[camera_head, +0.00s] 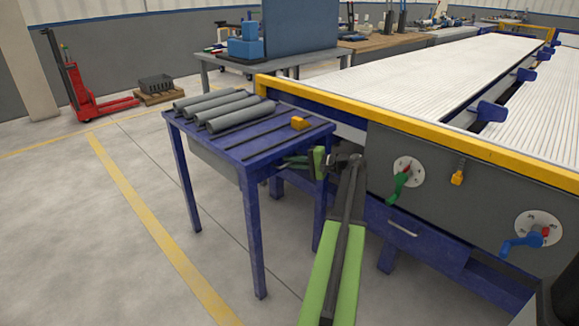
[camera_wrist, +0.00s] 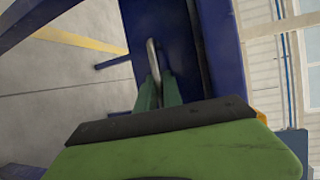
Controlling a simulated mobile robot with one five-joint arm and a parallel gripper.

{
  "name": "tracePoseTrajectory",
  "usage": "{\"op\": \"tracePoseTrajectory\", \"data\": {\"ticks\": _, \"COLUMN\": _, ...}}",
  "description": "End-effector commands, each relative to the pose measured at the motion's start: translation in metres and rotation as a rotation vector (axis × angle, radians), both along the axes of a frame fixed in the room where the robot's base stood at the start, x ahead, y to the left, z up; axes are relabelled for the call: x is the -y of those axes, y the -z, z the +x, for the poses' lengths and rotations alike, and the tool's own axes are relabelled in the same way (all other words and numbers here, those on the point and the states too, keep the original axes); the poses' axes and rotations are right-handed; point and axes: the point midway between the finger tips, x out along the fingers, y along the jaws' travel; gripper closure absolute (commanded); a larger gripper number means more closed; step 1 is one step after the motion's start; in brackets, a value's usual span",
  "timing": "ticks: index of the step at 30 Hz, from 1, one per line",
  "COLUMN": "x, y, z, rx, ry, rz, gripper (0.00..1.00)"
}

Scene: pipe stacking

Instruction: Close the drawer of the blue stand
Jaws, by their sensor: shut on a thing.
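The blue stand (camera_head: 235,138) is a table with blue legs. A grey panel shows under its top on the left side. My gripper (camera_head: 290,162) is at the stand's right-hand side, just below the top. In the wrist view, its green fingers (camera_wrist: 157,93) are shut on a light grey bar handle (camera_wrist: 153,58) on a blue drawer front (camera_wrist: 178,48). My arm and the stand's top hide most of the drawer in the head view, so I cannot tell how far it stands open.
A long machine with a yellow rail (camera_head: 420,138) stands close on the right, with a blue drawer (camera_head: 420,231) beneath.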

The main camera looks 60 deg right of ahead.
Motion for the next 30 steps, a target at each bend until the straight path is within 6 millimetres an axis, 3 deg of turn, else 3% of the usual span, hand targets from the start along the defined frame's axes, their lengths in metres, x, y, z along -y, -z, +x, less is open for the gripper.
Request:
{"op": "tracePoseTrajectory", "data": {"ticks": 6, "x": 0.003, "y": -0.002, "z": -0.002, "rx": 0.008, "ry": 0.000, "rz": 0.003, "gripper": 1.00}}
{"op": "tracePoseTrajectory", "data": {"ticks": 7, "x": 0.004, "y": -0.002, "z": -0.003, "rx": 0.008, "ry": 0.001, "rz": 0.002, "gripper": 0.87}}
{"op": "tracePoseTrajectory", "data": {"ticks": 12, "x": 0.007, "y": -0.002, "z": -0.007, "rx": 0.008, "ry": 0.007, "rz": 0.002, "gripper": 0.68}}
{"op": "tracePoseTrajectory", "data": {"ticks": 25, "x": 0.010, "y": -0.003, "z": -0.011, "rx": 0.009, "ry": 0.014, "rz": 0.002, "gripper": 0.68}}
{"op": "tracePoseTrajectory", "data": {"ticks": 30, "x": 0.015, "y": -0.009, "z": -0.034, "rx": 0.007, "ry": 0.015, "rz": 0.002, "gripper": 0.68}}
